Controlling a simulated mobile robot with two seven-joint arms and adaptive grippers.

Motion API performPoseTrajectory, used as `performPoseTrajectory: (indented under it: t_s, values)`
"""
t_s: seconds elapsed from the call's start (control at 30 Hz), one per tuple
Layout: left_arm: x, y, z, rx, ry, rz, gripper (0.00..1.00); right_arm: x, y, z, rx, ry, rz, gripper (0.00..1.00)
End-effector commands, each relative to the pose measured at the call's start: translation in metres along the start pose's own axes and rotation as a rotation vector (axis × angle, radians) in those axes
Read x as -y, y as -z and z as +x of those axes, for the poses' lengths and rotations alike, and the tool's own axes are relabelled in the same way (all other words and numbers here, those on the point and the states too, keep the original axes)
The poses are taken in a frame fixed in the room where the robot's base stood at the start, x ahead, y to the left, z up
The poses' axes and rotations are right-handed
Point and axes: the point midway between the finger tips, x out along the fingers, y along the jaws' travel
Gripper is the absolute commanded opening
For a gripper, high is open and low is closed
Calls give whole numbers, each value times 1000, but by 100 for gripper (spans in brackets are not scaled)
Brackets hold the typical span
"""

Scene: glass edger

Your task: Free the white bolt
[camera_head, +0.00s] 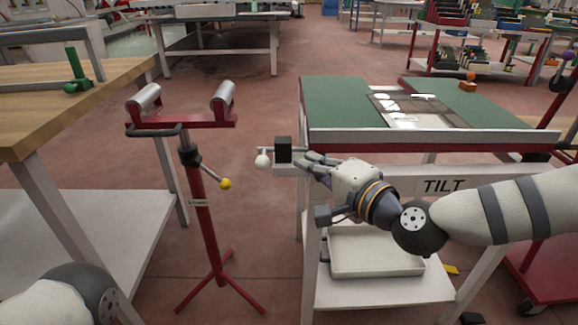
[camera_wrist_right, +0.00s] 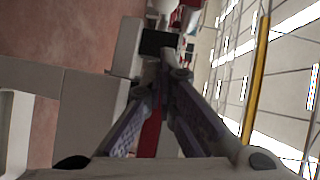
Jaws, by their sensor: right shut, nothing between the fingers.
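A white ball-ended bolt (camera_head: 262,162) sticks out to the left of a black block (camera_head: 283,150) at the left end of the table labelled TILT. The black block also shows in the right wrist view (camera_wrist_right: 160,42), just beyond the fingertips, with a pale rounded shape behind it. My right gripper (camera_head: 312,160) is shut and empty, just right of the block. In its wrist view the fingers (camera_wrist_right: 162,75) meet close to the block; I cannot tell whether they touch it. My left gripper is out of view; only part of my left arm shows at lower left.
The green-topped TILT table (camera_head: 330,105) carries a glass sheet (camera_head: 415,110). A white tray (camera_head: 375,255) sits on its lower shelf. A red roller stand (camera_head: 200,200) with a yellow-knobbed lever (camera_head: 225,184) stands left of the bolt. A wooden bench (camera_head: 30,115) is at far left.

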Motion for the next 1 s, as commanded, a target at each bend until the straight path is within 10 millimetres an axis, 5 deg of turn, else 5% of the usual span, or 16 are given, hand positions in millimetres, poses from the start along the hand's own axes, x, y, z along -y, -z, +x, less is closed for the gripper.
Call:
performPoseTrajectory:
  t_s: [0.23,0.67,1.0]
  values:
    - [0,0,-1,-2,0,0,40,0,-24,28,1,0,0,0]
    - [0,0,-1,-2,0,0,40,0,-29,32,0,0,0,0]
    - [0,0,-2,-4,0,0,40,8,-61,54,1,0,0,0]
